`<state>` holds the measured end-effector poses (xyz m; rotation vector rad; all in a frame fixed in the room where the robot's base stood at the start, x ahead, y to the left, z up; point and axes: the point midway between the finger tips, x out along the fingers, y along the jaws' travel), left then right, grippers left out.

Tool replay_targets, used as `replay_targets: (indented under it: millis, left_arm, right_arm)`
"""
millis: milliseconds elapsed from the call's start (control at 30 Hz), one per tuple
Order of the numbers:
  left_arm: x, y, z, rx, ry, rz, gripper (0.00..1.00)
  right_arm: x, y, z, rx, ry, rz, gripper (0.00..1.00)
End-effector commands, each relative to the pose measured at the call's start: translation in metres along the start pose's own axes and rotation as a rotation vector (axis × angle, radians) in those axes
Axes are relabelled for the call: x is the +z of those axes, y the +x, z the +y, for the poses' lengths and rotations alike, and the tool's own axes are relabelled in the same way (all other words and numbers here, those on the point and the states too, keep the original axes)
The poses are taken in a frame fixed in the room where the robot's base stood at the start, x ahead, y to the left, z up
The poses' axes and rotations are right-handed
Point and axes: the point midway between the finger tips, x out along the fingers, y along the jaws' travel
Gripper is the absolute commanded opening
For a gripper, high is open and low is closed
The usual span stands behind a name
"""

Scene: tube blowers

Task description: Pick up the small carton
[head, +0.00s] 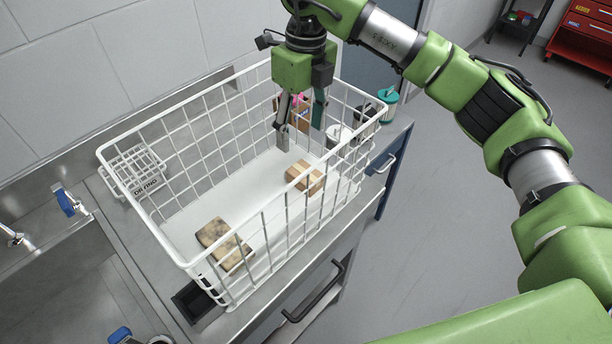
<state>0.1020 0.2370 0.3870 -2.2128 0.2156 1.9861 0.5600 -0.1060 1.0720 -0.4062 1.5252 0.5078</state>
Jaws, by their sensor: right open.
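A small tan carton (305,178) with a paler stripe lies on the floor of a white wire basket (140,206), toward its right end. My right gripper (301,127) points down at the basket's far right part, above and apart from the carton. Its two fingers are spread with nothing between them. My left gripper is not in view.
A brown mottled block (223,244) lies near the basket's front left. Behind the basket are a brown box (304,108) and several containers, one with a green lid (388,95). A small wire rack (135,172) stands left. The basket's wire walls surround the carton.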

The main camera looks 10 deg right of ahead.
Motion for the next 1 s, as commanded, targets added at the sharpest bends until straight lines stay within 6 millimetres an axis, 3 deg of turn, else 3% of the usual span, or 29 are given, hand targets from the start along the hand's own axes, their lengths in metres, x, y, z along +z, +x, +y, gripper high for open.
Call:
replay_targets:
  millis: [167, 333, 500, 667, 1000]
  left_arm:
    - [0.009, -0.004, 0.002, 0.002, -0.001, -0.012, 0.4]
    - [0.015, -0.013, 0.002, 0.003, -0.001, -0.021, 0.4]
    - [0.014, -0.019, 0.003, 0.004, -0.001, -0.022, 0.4]
    - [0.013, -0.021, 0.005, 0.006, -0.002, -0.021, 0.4]
    - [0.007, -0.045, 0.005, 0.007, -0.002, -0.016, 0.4]
  right_arm:
    - [-0.004, 0.01, -0.011, -0.066, -0.004, 0.02, 0.58]
    - [-0.004, 0.043, -0.012, -0.061, -0.001, 0.02, 0.58]
    - [-0.004, 0.072, -0.014, -0.059, -0.001, 0.018, 0.58]
    - [-0.004, 0.084, -0.015, -0.06, -0.002, 0.015, 0.58]
    - [-0.004, 0.126, -0.021, -0.058, -0.001, 0.017, 0.58]
